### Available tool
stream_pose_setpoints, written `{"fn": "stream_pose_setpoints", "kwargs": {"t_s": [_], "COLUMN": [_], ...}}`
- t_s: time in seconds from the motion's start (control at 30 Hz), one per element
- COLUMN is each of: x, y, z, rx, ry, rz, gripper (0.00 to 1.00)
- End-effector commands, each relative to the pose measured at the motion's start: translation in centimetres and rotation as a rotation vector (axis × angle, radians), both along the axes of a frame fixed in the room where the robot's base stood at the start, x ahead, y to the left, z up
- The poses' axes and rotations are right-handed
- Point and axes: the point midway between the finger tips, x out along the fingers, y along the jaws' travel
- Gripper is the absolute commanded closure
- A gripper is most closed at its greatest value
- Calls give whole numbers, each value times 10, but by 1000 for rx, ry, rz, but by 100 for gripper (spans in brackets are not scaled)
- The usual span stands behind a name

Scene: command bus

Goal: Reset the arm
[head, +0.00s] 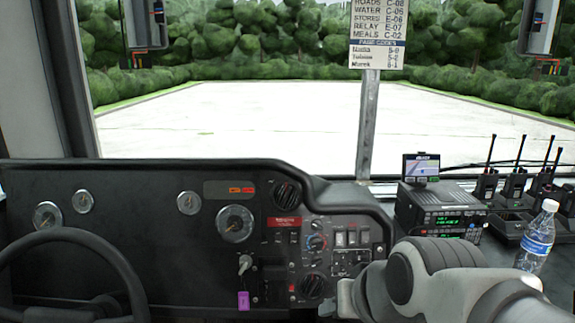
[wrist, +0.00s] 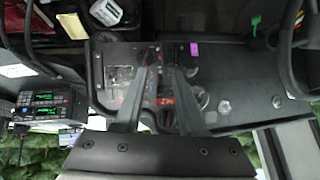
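My arm (head: 430,275) reaches in from the lower right of the head view, in front of the dashboard (head: 130,230). My gripper (wrist: 161,70) shows in the wrist view with its two dark fingers apart and nothing seen between them. It points toward the switch panel (head: 325,250), which also shows behind the fingers in the wrist view. I cannot tell whether the fingertips touch the panel. In the head view the fingers are not clearly visible.
A steering wheel (head: 75,240) is at the lower left. A key with a purple tag (head: 243,300) hangs from the dash. A radio (head: 440,212), several handheld radios (head: 515,184) and a water bottle (head: 537,240) stand on the right counter, the bottle close to my arm. A code sign (head: 378,35) is above.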

Motion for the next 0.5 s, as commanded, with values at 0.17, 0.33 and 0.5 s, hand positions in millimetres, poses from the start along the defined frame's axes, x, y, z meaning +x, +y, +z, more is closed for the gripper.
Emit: {"fn": "stream_pose_setpoints", "kwargs": {"t_s": [0.17, 0.33, 0.5], "x": [-57, -66, -66], "y": [-55, -62, -62], "z": [0, 39, 79], "rx": [-152, -178, -177], "ry": [106, 136, 136], "rz": [-42, -44, -43], "gripper": [60, 60, 60]}}
